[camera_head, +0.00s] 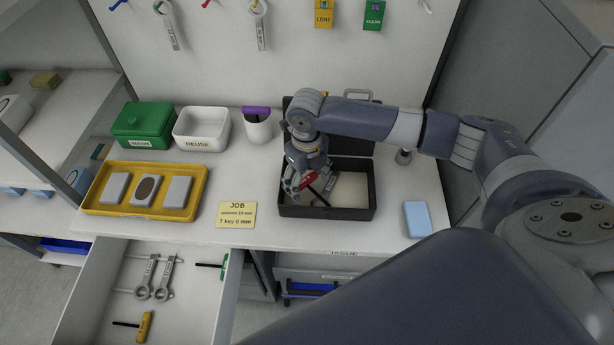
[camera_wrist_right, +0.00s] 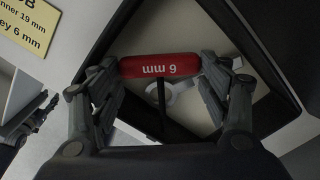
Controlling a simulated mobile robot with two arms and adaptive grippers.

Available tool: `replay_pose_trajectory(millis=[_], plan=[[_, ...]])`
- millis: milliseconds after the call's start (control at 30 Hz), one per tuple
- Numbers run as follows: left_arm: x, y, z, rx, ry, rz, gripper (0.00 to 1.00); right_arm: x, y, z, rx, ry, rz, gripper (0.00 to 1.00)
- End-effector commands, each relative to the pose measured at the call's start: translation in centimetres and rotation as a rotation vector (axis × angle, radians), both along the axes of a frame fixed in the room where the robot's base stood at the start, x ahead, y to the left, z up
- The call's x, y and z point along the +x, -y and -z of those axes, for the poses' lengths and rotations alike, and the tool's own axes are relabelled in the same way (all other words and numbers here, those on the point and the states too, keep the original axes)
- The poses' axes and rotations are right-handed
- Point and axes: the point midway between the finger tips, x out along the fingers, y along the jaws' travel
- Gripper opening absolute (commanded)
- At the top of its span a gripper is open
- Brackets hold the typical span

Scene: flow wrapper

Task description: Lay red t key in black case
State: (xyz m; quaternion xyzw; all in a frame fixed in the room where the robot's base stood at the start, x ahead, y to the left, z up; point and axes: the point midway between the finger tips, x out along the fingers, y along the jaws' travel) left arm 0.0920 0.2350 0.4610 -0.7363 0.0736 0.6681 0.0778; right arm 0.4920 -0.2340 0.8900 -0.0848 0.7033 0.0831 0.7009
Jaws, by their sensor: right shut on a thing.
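My right gripper (camera_head: 300,184) is shut on the red T key (camera_head: 307,180), holding it over the left part of the open black case (camera_head: 325,213). In the right wrist view the fingers (camera_wrist_right: 160,68) grip both ends of the red handle (camera_wrist_right: 158,66), marked 6 mm. Its dark shaft points toward the bottom of that picture, over the case's pale inside. A grey ring-ended tool (camera_wrist_right: 182,92) lies in the case (camera_wrist_right: 275,75), partly hidden. I cannot tell whether the key touches the case floor. What looks like my left gripper (camera_wrist_right: 32,118) shows partly at the wrist view's left edge; its state is unclear.
A yellow JOB note (camera_head: 236,215) lies left of the case, a blue block (camera_head: 417,219) to its right. A yellow tray (camera_head: 195,208), green box (camera_head: 143,122), white REUSE bin (camera_head: 201,128) and white cup (camera_head: 258,129) stand left. An open drawer (camera_head: 195,310) holds tools.

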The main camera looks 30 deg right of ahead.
Motion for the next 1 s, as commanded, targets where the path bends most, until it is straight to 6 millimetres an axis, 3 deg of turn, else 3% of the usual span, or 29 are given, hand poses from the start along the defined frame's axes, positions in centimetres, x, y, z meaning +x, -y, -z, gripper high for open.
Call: replay_pose_trajectory(millis=[200, 700, 733, 1000], plan=[[-1.3, -0.1, 0.2, 0.002, -0.019, 0.0, 0.36, 0.1, 0.0, 0.0, 0.0, 0.002, 0.0, 0.46], [-0.1, 0.0, 0.2, 0.0, -0.001, 0.0, 0.36, 0.1, 0.0, 1.1, 0.0, 0.003, 0.001, 0.46], [0.0, 0.0, 0.2, 0.0, 0.0, 0.0, 0.36, 0.1, 0.0, 1.2, 0.0, 0.003, 0.001, 0.77], [0.0, 0.0, 0.2, 0.0, 0.0, 0.0, 0.36, 0.1, 0.0, 1.1, 0.0, 0.003, 0.001, 0.79]])
